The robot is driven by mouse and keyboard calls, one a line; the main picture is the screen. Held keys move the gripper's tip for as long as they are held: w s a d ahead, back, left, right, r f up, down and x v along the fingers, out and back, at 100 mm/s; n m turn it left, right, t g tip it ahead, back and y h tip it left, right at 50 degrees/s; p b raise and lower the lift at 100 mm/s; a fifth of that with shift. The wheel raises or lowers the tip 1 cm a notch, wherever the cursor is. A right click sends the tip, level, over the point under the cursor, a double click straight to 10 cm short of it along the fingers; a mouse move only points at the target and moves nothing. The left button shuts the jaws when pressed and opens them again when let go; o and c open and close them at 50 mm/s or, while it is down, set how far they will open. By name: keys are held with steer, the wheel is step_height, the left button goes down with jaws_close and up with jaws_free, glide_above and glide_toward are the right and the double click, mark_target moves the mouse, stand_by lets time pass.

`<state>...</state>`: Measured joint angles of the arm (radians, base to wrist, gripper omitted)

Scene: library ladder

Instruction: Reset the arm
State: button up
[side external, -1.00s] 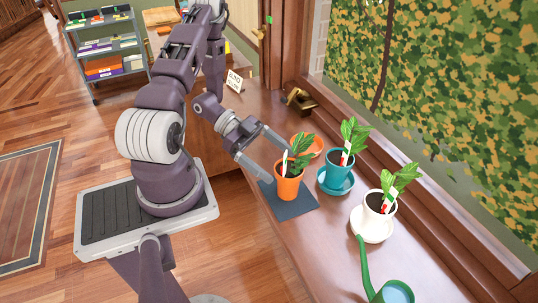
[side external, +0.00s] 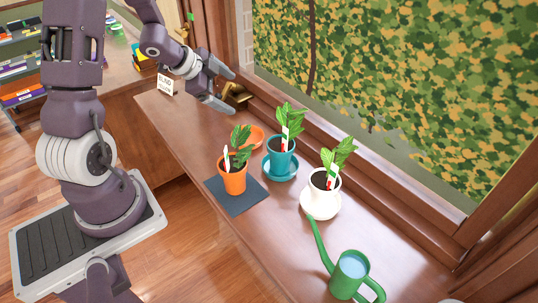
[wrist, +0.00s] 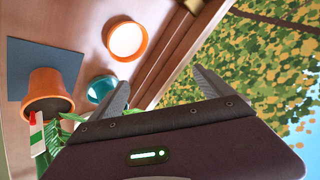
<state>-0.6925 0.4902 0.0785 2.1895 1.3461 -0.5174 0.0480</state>
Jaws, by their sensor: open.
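My gripper (side external: 231,92) is open and empty, raised above the sill beyond the orange pot, near the small brass object. Its two spread fingers (wrist: 160,80) show in the wrist view with nothing between them. The orange pot (side external: 232,182) with a leafy plant and a white tag stands upright on the dark square mat (side external: 239,203); the pot also shows in the wrist view (wrist: 48,85). The gripper is clear of it.
An orange saucer (side external: 257,134) lies behind the pot. A teal pot (side external: 280,158) on a saucer, a white pot (side external: 320,198) and a green watering can (side external: 349,275) stand to the right. A small sign (side external: 166,85) stands at left. A brass object (side external: 236,93) sits by the window frame.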

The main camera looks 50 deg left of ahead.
steer(key=s+d+r+n+y, duration=0.2)
steer(key=d+r+n+y, duration=0.2)
steer(key=r, duration=0.9)
steer(key=s+d+r+n+g+h, duration=0.2)
steer(key=s+d+n+h, duration=0.2)
steer(key=s+d, duration=1.5)
steer(key=shift+s+r+n+g, duration=0.35)
steer(key=shift+s+n+g, duration=0.05)
steer(key=shift+s, duration=0.05)
